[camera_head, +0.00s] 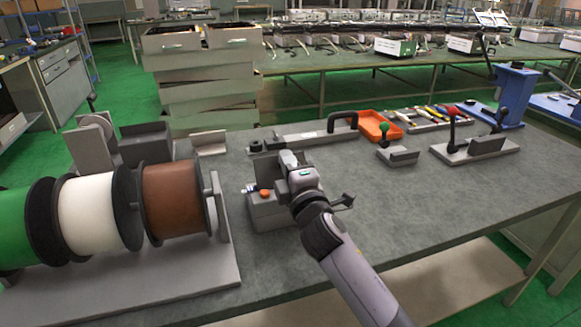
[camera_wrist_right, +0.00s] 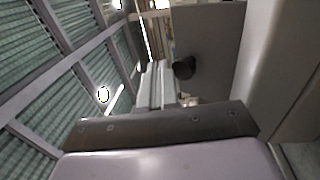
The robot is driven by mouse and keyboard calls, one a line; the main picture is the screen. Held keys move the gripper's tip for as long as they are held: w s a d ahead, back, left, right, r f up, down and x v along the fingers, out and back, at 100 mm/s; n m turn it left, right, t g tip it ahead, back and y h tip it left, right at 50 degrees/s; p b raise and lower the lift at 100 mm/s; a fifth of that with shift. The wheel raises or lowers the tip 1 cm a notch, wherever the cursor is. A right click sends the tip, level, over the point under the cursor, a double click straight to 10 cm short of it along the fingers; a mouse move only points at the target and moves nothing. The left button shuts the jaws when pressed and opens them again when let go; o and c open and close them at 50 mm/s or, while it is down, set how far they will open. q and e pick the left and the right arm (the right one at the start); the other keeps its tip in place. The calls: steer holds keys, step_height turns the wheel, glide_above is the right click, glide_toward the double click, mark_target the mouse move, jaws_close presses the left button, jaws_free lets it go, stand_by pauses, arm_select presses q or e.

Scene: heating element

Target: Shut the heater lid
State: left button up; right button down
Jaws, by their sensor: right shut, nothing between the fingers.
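The heater (camera_head: 262,208) is a small grey box on the workbench, right of the cable spools, with an orange button on its near left part. My right arm comes in from the bottom right, and my right gripper (camera_head: 288,162) is at the heater's upper side. It is shut and empty. The gripper hides much of the heater's top, so I cannot tell the lid's angle or whether the gripper touches it. In the right wrist view, a grey panel (camera_wrist_right: 210,35) stands close by with a dark round knob near its lower left. I cannot tell if this is the lid. My left gripper is out of view.
A rack with green, white and brown spools (camera_head: 175,200) stands close on the left. Behind the heater lies a long lever tool (camera_head: 305,138). An orange tray (camera_head: 379,126) and lever fixtures (camera_head: 475,149) are further right. The bench's right front is clear.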

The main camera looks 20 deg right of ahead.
steer(key=shift+w+r, duration=0.1)
steer(key=shift+w, duration=1.95)
steer(key=shift+s, duration=0.1)
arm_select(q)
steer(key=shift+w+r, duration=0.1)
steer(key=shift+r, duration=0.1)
